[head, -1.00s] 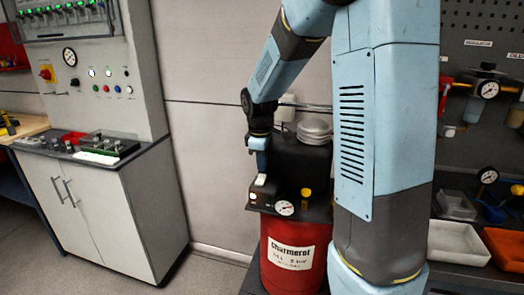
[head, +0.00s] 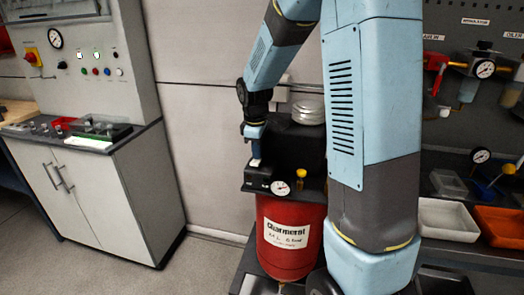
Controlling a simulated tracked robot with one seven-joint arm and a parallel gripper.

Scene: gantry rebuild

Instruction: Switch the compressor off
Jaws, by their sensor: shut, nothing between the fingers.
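The compressor has a red tank (head: 280,258) with a white label, a black motor housing (head: 302,148) on top, a round gauge (head: 280,188) and a yellow knob (head: 301,175). A small black control box (head: 258,178) sits at its front left beside the gauge. My gripper (head: 255,160) points down from the arm just above this box, its fingers together. A small pale part shows at the fingertips; I cannot tell whether it is part of the box or whether the fingers touch it. The switch position is too small to read.
A white cabinet (head: 100,195) with a control panel (head: 100,60) stands at the left. At the right, a white tray (head: 447,220) and an orange tray (head: 500,228) lie below a pegboard with gauges. My arm hides the compressor's right side.

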